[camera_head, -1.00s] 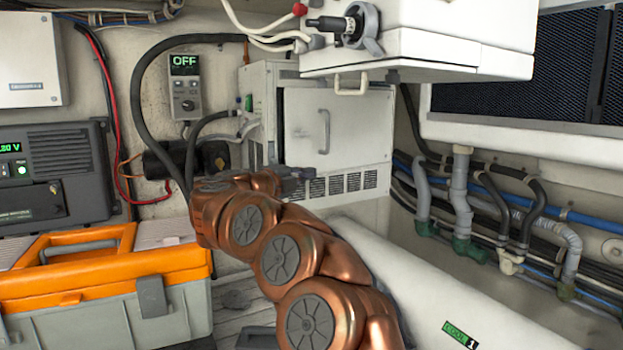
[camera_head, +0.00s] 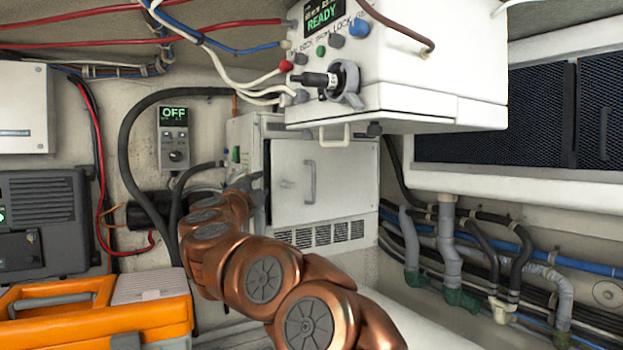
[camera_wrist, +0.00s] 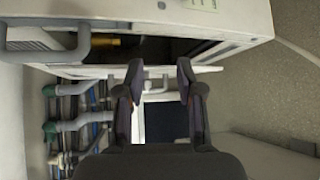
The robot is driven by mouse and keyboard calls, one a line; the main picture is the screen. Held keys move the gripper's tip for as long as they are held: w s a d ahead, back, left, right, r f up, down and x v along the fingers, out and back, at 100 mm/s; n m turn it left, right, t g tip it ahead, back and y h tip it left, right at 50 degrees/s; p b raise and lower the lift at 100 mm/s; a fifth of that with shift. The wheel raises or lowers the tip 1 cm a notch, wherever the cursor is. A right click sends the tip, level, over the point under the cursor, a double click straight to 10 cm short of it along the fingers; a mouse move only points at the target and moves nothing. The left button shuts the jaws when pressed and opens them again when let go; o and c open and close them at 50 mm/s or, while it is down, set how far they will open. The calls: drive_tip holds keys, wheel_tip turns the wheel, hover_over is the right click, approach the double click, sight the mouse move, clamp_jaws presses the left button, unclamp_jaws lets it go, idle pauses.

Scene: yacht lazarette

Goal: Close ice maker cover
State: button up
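The ice maker appears to be the white cabinet (camera_head: 322,233) at the back centre of the head view, with vent slots below. Its white cover (camera_head: 340,180) has a vertical grey handle (camera_head: 309,182). A dark gap along the cover's left and top edges makes it look ajar. In the wrist view, a white box (camera_wrist: 230,20) shows a dark opening, with a pale panel edge (camera_wrist: 100,72) beside it. My gripper (camera_wrist: 160,78) is open, its fingertips near that edge; contact cannot be told.
A white control box (camera_head: 400,75) overhangs the cabinet. An orange toolbox (camera_head: 95,315) stands at lower left. A small OFF controller (camera_head: 173,137) and black hoses (camera_head: 125,150) are left of the cabinet. Pipes (camera_head: 450,245) run along the right wall.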

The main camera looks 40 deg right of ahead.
drive_tip(key=r+n+t+y, duration=0.1)
drive_tip(key=n, duration=0.1)
drive_tip(key=r+n+t+y, duration=0.1)
drive_tip(key=r+n+t, duration=0.1)
drive_tip(key=w+r+n+t+y, duration=0.1)
drive_tip(key=n, duration=0.1)
drive_tip(key=shift+d+r+t, duration=0.3)
drive_tip(key=shift+r+t, duration=0.05)
drive_tip(key=shift+t, duration=0.05)
drive_tip(key=shift+r+n+t+y, duration=0.4)
drive_tip(key=shift+n+y, duration=0.2)
drive_tip(key=shift+n, duration=0.4)
drive_tip(key=n+y+p, duration=0.2)
drive_tip(key=n+y, duration=0.6)
drive_tip(key=n, duration=0.8)
approach(315, 174)
drive_tip(key=w, duration=0.3)
drive_tip(key=shift+d+p+x, duration=0.15)
drive_tip(key=shift+p+x, duration=0.55)
drive_tip(key=shift+x, duration=1.2)
drive_tip(key=shift+d+p+x, duration=0.2)
drive_tip(key=shift+p+x, duration=0.45)
drive_tip(key=shift+x, duration=1.3)
drive_tip(key=shift+s, duration=0.1)
clamp_jaws()
